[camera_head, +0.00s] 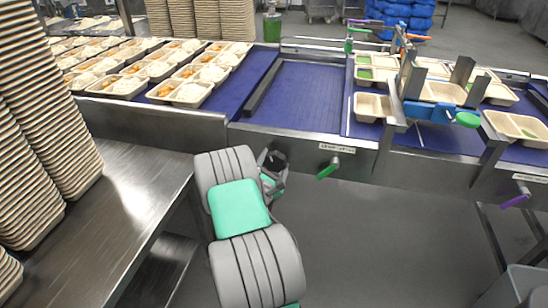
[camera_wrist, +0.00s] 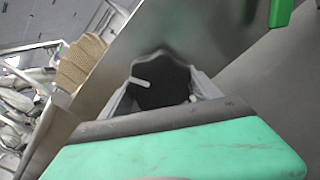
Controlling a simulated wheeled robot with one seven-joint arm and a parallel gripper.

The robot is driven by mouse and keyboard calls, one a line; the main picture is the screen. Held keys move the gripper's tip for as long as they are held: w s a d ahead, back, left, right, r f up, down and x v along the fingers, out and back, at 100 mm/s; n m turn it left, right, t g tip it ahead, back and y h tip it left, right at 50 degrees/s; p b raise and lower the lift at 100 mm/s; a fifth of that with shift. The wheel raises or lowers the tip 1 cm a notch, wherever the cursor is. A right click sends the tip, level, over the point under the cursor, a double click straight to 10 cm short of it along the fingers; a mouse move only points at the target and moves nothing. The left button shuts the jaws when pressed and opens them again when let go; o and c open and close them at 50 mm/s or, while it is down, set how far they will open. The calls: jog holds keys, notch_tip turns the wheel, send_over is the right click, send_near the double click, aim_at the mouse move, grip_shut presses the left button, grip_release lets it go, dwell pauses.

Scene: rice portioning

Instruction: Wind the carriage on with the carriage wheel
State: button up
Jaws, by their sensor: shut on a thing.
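The carriage wheel is a black lobed knob (camera_wrist: 158,82) with a white pointer mark, on the metal front side of the conveyor; I take it to be the same dark knob (camera_head: 275,160) in the head view. My gripper (camera_wrist: 162,92) is shut on the wheel, one grey finger on each side of it. In the head view my gripper (camera_head: 271,172) is at the conveyor's front panel, partly hidden by my wrist. Which part is the carriage I cannot tell for sure; a blue block with a green knob (camera_head: 467,119) sits on the frame over the right-hand belt.
A green lever (camera_head: 328,168) is right of my gripper under a small label plate; a purple lever (camera_head: 515,201) is farther right. Filled trays (camera_head: 118,85) cover the left belt. Stacked empty trays (camera_head: 40,110) stand on the left steel table (camera_head: 130,190). The middle belt (camera_head: 300,95) is bare.

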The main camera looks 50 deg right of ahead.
jog(key=n+p, duration=0.2)
jog(key=n, duration=0.1)
jog(key=shift+s+n, duration=0.15)
jog(key=shift+n, duration=0.25)
jog(key=n+p, duration=0.2)
jog(key=n, duration=0.1)
jog(key=shift+n+p, duration=0.3)
jog(key=shift+p, duration=0.05)
jog(key=n+p, duration=0.1)
jog(key=n, duration=0.2)
jog(key=n+p, duration=0.1)
jog(key=n, duration=0.1)
jog(key=shift+s+d+n+p, duration=0.1)
jog(key=shift+s+n+p, duration=0.15)
jog(key=shift+n+p, duration=0.1)
jog(key=o, duration=1.4)
